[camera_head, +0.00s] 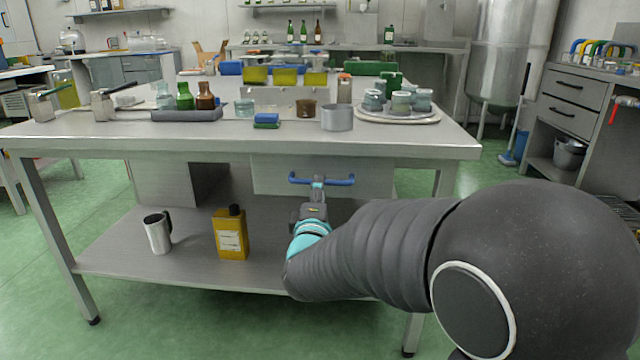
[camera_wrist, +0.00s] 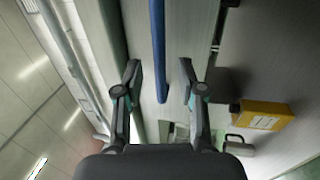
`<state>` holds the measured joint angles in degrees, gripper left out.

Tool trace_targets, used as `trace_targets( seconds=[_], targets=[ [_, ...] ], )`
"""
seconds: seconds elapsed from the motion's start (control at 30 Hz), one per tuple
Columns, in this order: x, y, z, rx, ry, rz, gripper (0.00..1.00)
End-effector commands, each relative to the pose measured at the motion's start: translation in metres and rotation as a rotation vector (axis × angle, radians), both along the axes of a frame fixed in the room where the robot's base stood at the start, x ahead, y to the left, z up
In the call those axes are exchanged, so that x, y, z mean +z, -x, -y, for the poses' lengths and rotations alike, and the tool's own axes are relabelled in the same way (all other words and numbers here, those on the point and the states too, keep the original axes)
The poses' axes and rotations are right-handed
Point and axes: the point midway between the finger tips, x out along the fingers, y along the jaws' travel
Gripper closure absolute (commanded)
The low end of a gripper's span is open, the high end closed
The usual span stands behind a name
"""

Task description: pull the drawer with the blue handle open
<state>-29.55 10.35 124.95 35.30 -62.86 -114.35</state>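The drawer (camera_head: 272,176) has a plain grey front and hangs under the right part of the steel table's top. Its blue bar handle (camera_head: 340,182) runs level across the front. My gripper (camera_head: 318,187) is at the middle of the handle in the head view, partly hidden by my own arm. In the wrist view my gripper (camera_wrist: 160,72) is open, one finger on each side of the blue handle (camera_wrist: 158,45). Gaps show between the handle and both fingers. I cannot tell how deep the handle sits between them.
The table's lower shelf (camera_head: 190,266) holds a metal jug (camera_head: 158,233) and a yellow bottle (camera_head: 230,233), left of my gripper. The tabletop (camera_head: 400,137) carries bottles, jars and a round tray. Green floor is free in front.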

Motion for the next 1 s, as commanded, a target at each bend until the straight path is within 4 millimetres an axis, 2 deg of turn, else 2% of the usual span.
trace_targets(
  seconds=[0.1, 0.23, 0.63, 0.67, 0.8, 1.0],
  targets=[
    [0.003, -0.018, 0.001, -0.001, 0.0, 0.001, 0.61],
    [0.005, -0.03, 0.001, 0.0, 0.0, -0.001, 0.61],
    [0.007, -0.036, 0.001, 0.0, 0.0, -0.001, 0.61],
    [0.007, -0.036, 0.001, 0.001, 0.0, -0.001, 0.66],
    [0.007, -0.036, 0.001, 0.001, 0.0, -0.001, 1.0],
    [0.007, -0.036, 0.001, 0.001, 0.0, -0.001, 1.0]
  ],
)
